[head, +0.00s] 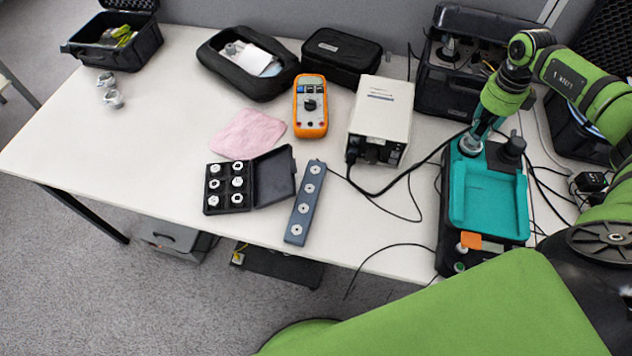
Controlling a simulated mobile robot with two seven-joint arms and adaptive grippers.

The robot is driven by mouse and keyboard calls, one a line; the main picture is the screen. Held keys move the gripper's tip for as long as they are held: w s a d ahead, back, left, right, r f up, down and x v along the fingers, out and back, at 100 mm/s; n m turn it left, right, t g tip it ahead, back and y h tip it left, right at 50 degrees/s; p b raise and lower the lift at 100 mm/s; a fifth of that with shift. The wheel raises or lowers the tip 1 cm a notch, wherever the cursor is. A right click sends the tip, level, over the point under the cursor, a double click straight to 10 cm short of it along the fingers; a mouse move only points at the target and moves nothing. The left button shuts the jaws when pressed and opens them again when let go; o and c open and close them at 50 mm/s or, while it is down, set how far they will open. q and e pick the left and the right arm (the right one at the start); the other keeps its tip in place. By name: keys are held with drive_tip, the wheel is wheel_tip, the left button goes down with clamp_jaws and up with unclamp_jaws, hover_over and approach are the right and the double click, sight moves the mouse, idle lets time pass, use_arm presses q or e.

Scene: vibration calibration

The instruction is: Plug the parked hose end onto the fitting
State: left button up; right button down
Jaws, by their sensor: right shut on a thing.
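My right gripper (474,138) comes down from the upper right, fingers pointing down at the back left corner of the teal-topped device (487,196). It is shut on what looks like the hose end, mostly hidden between and below the fingers. A silver round part (470,147) shows right at the fingertips; I cannot tell if it is the hose end or its seat. A dark round knob or post (513,149) stands at the device's back right corner; I cannot tell whether it is the fitting. My left gripper is not in view.
A white box (380,118) with black cables stands left of the device. A black case (461,62) is behind the gripper. An orange multimeter (311,105), pink cloth (248,134), grey bar (305,203) and open box of round parts (228,187) lie farther left. The table front is mostly clear.

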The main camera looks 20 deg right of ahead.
sight(484, 124)
drive_tip(key=shift+f, duration=0.1)
drive_tip(key=c, duration=1)
unclamp_jaws()
drive_tip(key=shift+r, duration=0.2)
drive_tip(key=shift+r+p, duration=1.95)
drive_tip(key=shift+r, duration=0.5)
